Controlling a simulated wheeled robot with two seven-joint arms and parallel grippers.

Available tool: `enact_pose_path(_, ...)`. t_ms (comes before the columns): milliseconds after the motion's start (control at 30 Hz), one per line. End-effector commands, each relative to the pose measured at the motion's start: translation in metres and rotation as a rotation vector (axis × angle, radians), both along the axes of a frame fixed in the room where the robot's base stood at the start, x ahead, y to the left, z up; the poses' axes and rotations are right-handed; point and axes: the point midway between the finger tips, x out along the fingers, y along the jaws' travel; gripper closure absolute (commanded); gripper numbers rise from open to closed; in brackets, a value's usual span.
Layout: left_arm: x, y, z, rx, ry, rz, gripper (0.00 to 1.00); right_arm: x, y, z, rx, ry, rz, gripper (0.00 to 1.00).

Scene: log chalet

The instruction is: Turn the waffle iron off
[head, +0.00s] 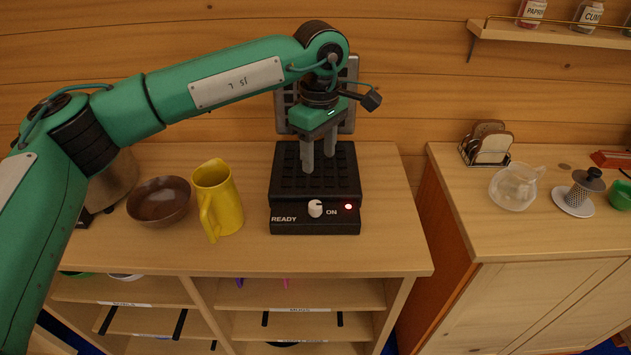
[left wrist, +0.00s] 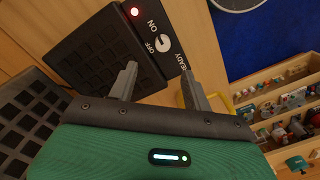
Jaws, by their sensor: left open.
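The black waffle iron (head: 284,190) stands on the wooden counter with its gridded lid raised at the back. Its front panel carries a white knob (head: 315,208), the words READY and ON, and a lit red light (head: 348,207). In the left wrist view the knob (left wrist: 163,43) sits near the words ON and OFF, with the red light (left wrist: 135,12) glowing; I cannot tell its exact setting. My left gripper (head: 319,161) points down over the lower grid plate, behind the knob. Its fingers (left wrist: 158,76) are apart and empty, and not on the knob. My right gripper is not in view.
A yellow jug (head: 222,200) and a brown bowl (head: 159,201) stand left of the waffle iron. The counter (head: 390,220) to its right is clear.

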Motion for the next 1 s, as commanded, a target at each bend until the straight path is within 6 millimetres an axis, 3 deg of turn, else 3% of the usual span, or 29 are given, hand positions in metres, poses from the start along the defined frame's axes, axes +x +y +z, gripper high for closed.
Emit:
enact_pose_path(133,0.002,0.005,-0.003,0.024,-0.009,0.001,0.5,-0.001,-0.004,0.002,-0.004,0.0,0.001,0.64)
enact_pose_path(300,0.001,0.006,-0.03,0.022,-0.005,0.001,0.5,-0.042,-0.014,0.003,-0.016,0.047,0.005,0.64)
enact_pose_path(433,-0.001,0.006,-0.058,0.02,-0.003,0.0,0.5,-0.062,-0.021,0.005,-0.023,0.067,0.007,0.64)
enact_pose_path(700,-0.003,0.006,-0.11,0.019,-0.004,0.001,0.5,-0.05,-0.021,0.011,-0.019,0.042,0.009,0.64)
enact_pose_path(1000,-0.003,0.006,-0.134,0.017,-0.007,0.0,0.5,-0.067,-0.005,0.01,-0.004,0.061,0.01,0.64)
